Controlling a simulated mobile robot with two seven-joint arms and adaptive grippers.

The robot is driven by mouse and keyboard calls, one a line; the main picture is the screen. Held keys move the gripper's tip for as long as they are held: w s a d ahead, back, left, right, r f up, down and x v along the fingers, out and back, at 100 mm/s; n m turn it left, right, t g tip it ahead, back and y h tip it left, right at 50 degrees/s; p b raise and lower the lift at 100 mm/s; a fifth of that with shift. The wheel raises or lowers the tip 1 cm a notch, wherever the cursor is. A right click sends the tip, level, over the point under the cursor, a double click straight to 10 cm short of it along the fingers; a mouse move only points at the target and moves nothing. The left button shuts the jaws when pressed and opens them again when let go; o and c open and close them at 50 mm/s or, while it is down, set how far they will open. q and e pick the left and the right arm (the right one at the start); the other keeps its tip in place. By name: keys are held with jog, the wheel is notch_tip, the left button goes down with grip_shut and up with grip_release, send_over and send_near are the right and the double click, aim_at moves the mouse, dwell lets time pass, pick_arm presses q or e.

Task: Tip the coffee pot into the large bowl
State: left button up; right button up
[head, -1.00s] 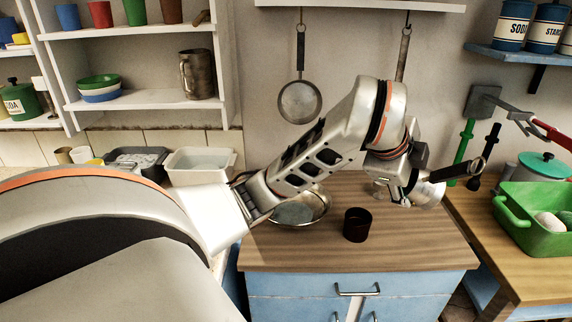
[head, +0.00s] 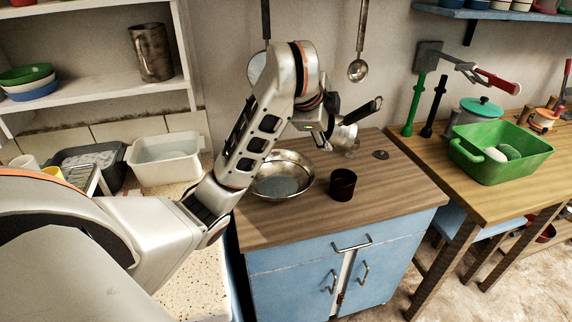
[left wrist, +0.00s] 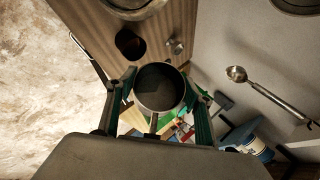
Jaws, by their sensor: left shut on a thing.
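The coffee pot (head: 344,133) is a metal vessel with a dark handle. My left gripper (head: 330,124) is shut on it, holding it above the counter, right of the large bowl. The pot is tilted, its handle pointing up and right. In the left wrist view the pot (left wrist: 160,90) sits between the two fingers (left wrist: 160,78), its round dark end showing; I cannot tell what is inside. The large bowl (head: 298,190) is a wide metal bowl on the wooden counter, partly behind my left arm. My right gripper is not in view.
A dark cup (head: 342,185) stands just right of the bowl on the counter (head: 400,195). A white basin (head: 165,160) stands left. A green tub (head: 500,150) is on the right table. A ladle (head: 358,70) hangs behind.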

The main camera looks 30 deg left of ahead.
pick_arm(q)
jog(key=s+a+f+n+y, duration=0.1)
jog(key=s+a+f+n, duration=0.1)
jog(key=a+f, duration=0.7)
notch_tip(320, 180, down, 5)
jog(key=shift+r+y, duration=0.1)
jog(key=shift+y, duration=0.2)
jog(key=shift+s+a+b, duration=0.1)
jog(key=shift+b, duration=0.7)
